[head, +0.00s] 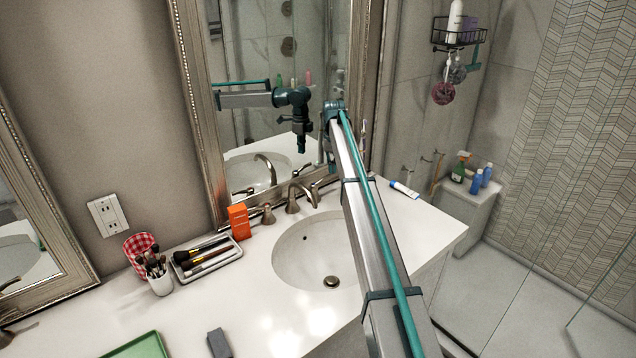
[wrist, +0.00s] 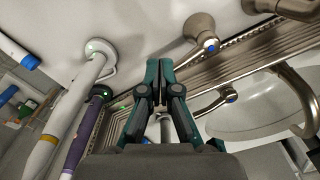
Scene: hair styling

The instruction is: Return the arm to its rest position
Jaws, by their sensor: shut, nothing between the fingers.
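My arm runs up from the bottom of the head view over the sink (head: 310,262) to near the framed mirror (head: 265,55). Its far end hides my gripper directly in that view; the mirror shows a reflection of the arm's end pointing down. In the wrist view my gripper (wrist: 160,68) is shut and empty. Its fingers are in front of the tap handles and the ridged mirror frame (wrist: 240,55). Beside it on the left are a white stick-like handle (wrist: 58,115) with a green light and a dark one (wrist: 86,135).
The tap (head: 300,195) stands close beside my arm. A blue-capped tube (head: 404,188) lies to the right. At left are an orange box (head: 239,221), a brush tray (head: 180,272), a white brush cup (head: 160,283), a grey block (head: 219,343) and a green tray (head: 140,346). Bare counter lies between.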

